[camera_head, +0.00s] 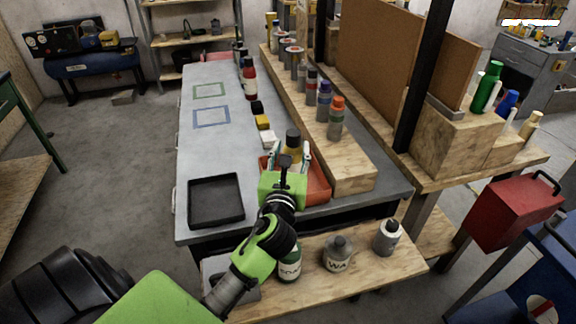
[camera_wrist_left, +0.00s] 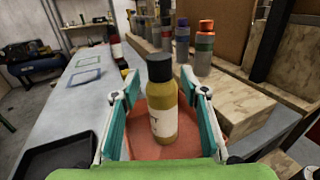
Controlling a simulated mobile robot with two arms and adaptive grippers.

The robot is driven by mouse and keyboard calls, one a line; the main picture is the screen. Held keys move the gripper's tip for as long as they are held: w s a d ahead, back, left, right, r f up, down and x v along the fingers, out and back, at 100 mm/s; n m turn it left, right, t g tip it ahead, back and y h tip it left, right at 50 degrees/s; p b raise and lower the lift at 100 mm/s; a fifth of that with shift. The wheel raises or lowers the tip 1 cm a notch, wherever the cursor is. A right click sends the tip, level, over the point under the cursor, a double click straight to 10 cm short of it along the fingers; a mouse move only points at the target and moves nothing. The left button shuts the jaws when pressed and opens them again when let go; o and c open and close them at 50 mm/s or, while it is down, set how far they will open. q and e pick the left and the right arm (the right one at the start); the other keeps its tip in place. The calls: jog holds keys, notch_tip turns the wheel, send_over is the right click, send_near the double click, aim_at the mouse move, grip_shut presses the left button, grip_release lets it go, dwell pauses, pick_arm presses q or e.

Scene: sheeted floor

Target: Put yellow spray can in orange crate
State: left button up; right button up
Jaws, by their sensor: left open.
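The yellow spray can (camera_head: 293,152) with a black cap stands upright at the orange crate (camera_head: 320,184); its base appears to be inside the crate. In the left wrist view the yellow can (camera_wrist_left: 162,112) is centred, with its pale label partly showing and the orange crate (camera_wrist_left: 141,146) behind and below it. My left gripper (camera_head: 291,166) is open over the crate. In the wrist view its teal finger pads (camera_wrist_left: 160,95) are on both sides of the can, with visible gaps. My right gripper is not in view.
A black tray (camera_head: 216,201) lies on the grey table left of the crate. A wooden ledge (camera_head: 345,175) with several bottles runs along the right. Several bottles, including a grey one (camera_head: 338,253), stand on the lower front shelf.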

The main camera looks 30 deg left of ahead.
pick_arm(q)
jog(key=v, duration=0.7)
jog(key=shift+b, duration=0.4)
